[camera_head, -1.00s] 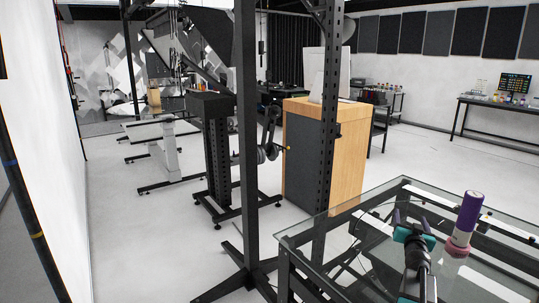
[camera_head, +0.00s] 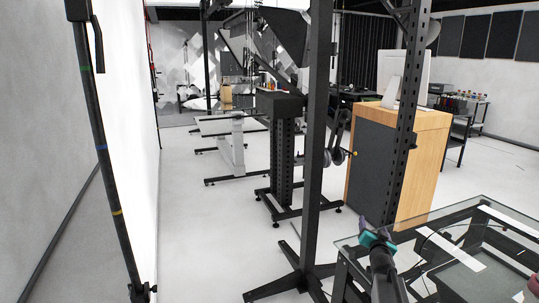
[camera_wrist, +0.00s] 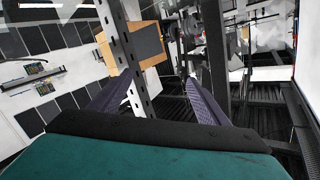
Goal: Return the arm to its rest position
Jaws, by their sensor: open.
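My gripper (camera_head: 377,230), with a teal body and dark purple fingers, shows in the head view at the near left side of the glass table (camera_head: 437,222). In the wrist view my gripper (camera_wrist: 157,92) has its two fingers spread apart with nothing between them. The wrist picture is strongly tilted, and the fingers point toward black frame posts and the room beyond. My arm runs down to the bottom edge of the head view.
A black upright post (camera_head: 317,140) on splayed feet stands left of the table. A perforated post (camera_head: 405,125) rises close behind my gripper. A wooden cabinet (camera_head: 425,165) stands beyond. White floor lies open on the left, beside a white panel (camera_head: 135,130).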

